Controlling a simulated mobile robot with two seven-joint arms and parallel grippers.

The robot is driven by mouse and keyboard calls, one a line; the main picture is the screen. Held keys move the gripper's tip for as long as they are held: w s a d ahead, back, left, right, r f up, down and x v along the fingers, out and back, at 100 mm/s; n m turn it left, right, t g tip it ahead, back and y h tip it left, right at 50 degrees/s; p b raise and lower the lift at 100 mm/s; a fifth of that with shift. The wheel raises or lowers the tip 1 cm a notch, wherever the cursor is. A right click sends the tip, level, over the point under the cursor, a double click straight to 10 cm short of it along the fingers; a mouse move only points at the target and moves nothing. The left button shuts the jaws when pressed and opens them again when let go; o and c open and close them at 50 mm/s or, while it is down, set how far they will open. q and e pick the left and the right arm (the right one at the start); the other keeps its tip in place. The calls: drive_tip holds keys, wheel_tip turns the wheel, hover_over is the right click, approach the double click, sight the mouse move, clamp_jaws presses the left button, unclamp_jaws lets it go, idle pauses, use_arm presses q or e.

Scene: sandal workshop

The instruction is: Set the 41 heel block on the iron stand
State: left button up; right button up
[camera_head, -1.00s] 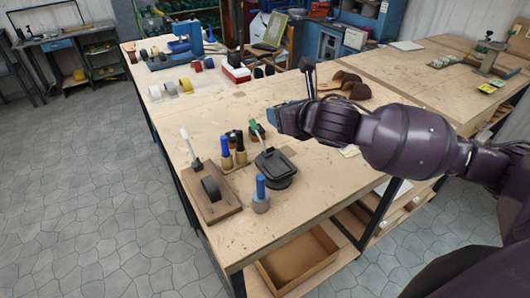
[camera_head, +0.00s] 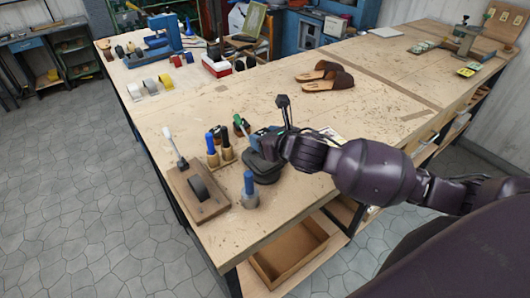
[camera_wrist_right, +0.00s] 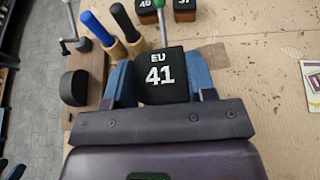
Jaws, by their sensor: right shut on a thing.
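The 41 heel block (camera_wrist_right: 163,77), black with white "EU 41" on top, sits between the blue fingers of my right gripper (camera_wrist_right: 160,82) in the right wrist view. The gripper is shut on it. In the head view my right gripper (camera_head: 262,141) reaches over the dark iron stand (camera_head: 262,172), hiding its far part. I cannot tell whether the block touches the stand. The stand is hidden in the wrist view. My left gripper is not in view.
Two other blocks, 40 (camera_wrist_right: 147,12) and another (camera_wrist_right: 185,10), lie beyond. Brown sandals (camera_head: 328,78) lie farther back.

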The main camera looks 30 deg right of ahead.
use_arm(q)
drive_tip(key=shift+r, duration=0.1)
use_arm(e)
drive_tip(key=shift+f, duration=2.75)
drive_tip(key=shift+f, duration=0.1)
drive_tip(key=o, duration=0.9)
use_arm(q)
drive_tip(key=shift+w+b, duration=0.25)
drive_tip(key=shift+b, duration=0.2)
use_arm(e)
drive_tip(key=v, duration=1.2)
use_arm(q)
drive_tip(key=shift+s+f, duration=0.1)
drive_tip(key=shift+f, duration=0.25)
